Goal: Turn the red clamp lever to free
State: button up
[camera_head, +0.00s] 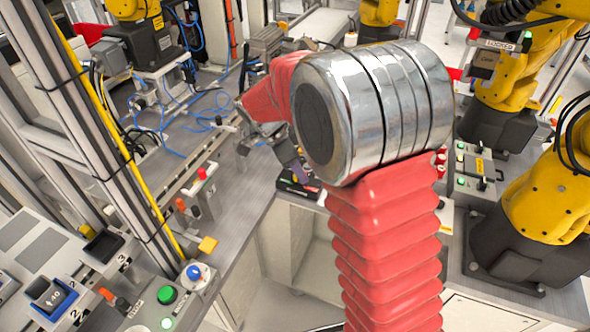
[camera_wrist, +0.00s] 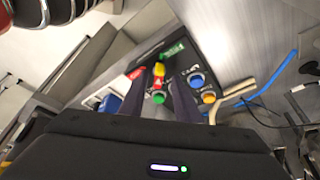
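I cannot be sure which red part is the clamp lever. A red-topped part (camera_head: 202,173) stands on the left bench rail, and a red-orange handle (camera_head: 106,294) shows at the lower left. In the wrist view, a dark control panel (camera_wrist: 222,86) has a red patch (camera_wrist: 136,73) and a red-and-yellow part (camera_wrist: 158,76) between my fingers. My gripper (camera_wrist: 160,84) has its two dark fingers apart, over this panel. Contact with it cannot be told. In the head view, my red arm hides part of the bench, and a dark panel (camera_head: 300,188) shows beneath the gripper.
Several yellow robot arms (camera_head: 545,195) stand around the benches. Blue cables (camera_head: 190,125) lie on the left bench. In the wrist view, a blue cable (camera_wrist: 276,78) and tan hoses (camera_wrist: 236,88) run right of the panel. An aluminium frame (camera_head: 95,135) rises at left.

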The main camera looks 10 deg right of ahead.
jog(key=v, duration=1.3)
jog(key=shift+a+r, duration=0.2)
jog(key=shift+r, duration=0.15)
